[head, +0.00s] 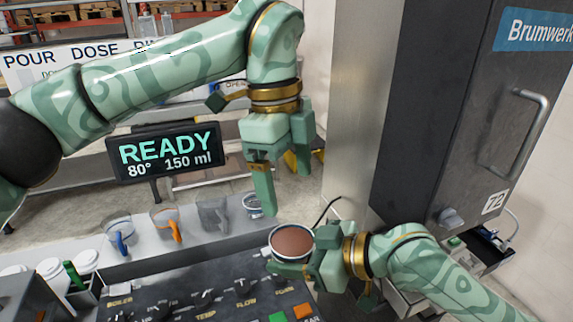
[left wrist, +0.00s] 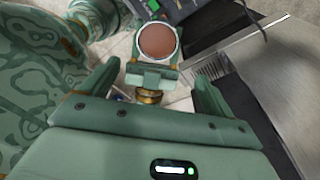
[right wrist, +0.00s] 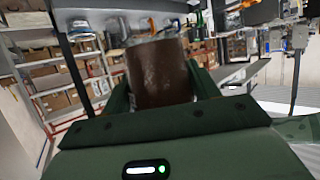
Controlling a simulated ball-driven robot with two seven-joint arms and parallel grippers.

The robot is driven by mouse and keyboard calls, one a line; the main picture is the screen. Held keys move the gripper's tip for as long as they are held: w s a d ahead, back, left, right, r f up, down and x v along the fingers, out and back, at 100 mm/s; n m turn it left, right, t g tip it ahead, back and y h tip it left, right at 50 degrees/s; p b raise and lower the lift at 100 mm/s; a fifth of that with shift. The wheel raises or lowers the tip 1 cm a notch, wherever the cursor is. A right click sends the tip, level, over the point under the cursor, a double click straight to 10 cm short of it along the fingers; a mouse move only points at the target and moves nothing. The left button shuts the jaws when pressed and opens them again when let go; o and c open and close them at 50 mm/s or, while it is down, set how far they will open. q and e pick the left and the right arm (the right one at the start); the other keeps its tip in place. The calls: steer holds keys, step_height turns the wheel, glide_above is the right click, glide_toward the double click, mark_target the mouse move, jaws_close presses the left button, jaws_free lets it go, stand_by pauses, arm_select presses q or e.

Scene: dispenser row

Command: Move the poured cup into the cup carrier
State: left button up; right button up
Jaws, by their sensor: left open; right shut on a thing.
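A cup full of brown liquid (head: 293,241) is held upright by my right gripper (head: 304,256), above the console's right part. Its brown side fills the space between the fingers in the right wrist view (right wrist: 158,75). In the left wrist view the cup (left wrist: 158,41) shows from above, beyond my left fingertips. My left gripper (head: 283,175) is open and empty, pointing down above and slightly left of the cup, apart from it. I cannot make out the cup carrier for certain; white lidded cups (head: 50,268) stand at the lower left.
A display reading READY, 80°, 150 ml (head: 165,155) stands behind. A tall dark cabinet (head: 455,110) blocks the right side.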

mark_target(295, 229)
arm_select(q)
steer(key=f, duration=0.3)
steer(key=d+f, duration=0.1)
steer(key=f, duration=0.6)
steer(key=shift+s+d, duration=0.15)
steer(key=shift+s, duration=0.25)
steer(key=shift+r, duration=0.1)
steer(key=c, duration=1.2)
arm_select(e)
steer(key=o, duration=1.2)
